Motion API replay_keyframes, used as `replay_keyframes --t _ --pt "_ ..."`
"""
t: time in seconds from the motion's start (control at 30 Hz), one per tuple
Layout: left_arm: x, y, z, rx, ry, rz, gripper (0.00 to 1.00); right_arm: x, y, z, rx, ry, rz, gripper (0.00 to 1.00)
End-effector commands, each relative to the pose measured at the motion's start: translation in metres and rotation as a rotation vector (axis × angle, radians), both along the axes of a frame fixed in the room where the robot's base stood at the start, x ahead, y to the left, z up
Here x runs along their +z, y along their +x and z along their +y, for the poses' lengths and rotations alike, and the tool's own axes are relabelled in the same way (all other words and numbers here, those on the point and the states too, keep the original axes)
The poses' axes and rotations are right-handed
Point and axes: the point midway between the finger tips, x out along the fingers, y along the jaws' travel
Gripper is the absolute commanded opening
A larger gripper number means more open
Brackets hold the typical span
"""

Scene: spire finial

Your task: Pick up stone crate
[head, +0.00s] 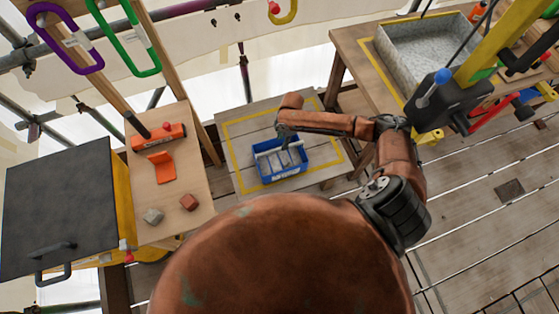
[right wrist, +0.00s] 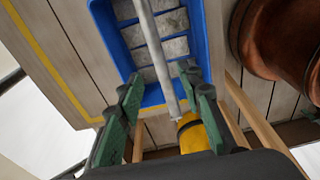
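The stone crate (head: 283,178) is a blue open box with grey stones in compartments and a pale bar handle across its top. It stands on the low wooden table in the head view. In the right wrist view the crate (right wrist: 203,45) is at the top centre, and its handle (right wrist: 155,50) runs between my fingers. My right gripper (head: 286,140) is over the crate. In the right wrist view its green-padded fingers (right wrist: 160,78) are apart, one on each side of the handle, with gaps visible. My left gripper is not in view.
The low table (head: 235,150) has a yellow outline around the crate. On the left, a wooden board (head: 145,200) holds an orange tool and small blocks beside a black-lidded box (head: 65,205). A grey trough (head: 425,50) sits on the right bench.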

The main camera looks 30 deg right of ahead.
Motion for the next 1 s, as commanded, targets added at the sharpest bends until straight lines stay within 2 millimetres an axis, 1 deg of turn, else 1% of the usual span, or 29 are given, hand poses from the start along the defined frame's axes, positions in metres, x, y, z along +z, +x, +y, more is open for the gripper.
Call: replay_keyframes --t 0.17,0.37,0.5,0.6,0.7,0.93,1.0 --pt "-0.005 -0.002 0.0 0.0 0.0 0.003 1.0 -0.017 0.001 0.0 0.002 -0.002 0.005 0.34" --pt "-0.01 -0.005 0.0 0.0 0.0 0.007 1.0 -0.037 0.001 0.005 0.002 -0.001 0.005 0.34" --pt "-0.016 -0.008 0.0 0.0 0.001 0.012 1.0 -0.059 0.002 0.012 0.002 -0.001 0.004 0.34" --pt "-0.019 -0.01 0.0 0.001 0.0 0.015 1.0 -0.07 0.003 0.012 0.001 -0.001 0.003 0.34" --pt "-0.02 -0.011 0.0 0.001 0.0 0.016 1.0 -0.076 0.003 0.013 0.001 -0.001 0.002 0.34" --pt "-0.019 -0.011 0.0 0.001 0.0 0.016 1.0 -0.076 0.003 0.013 0.001 -0.001 0.001 0.34" --pt "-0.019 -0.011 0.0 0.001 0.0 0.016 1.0 -0.076 0.003 0.013 0.001 -0.002 0.001 0.29"
